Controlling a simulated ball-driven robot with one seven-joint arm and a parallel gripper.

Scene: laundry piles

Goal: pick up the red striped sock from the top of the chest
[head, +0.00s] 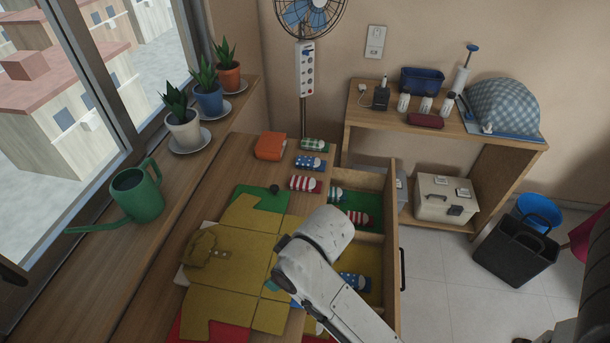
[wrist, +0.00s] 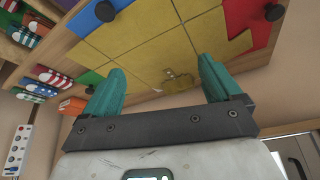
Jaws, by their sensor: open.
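The red striped sock (head: 305,183) lies on the far right part of the wooden chest top (head: 180,262), beside the open drawer. A blue starred sock (head: 310,162) and a green checked sock (head: 314,145) lie in a row behind it. In the wrist view the red striped sock (wrist: 52,76) is at the left, outside the left finger. My gripper (wrist: 160,88) has its teal fingers apart with nothing between them.
The open drawer (head: 391,205) holds another red striped sock (head: 356,217) and blue socks. An orange object (head: 271,146) lies left of the sock row. A watering can (head: 137,193) and potted plants stand by the window.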

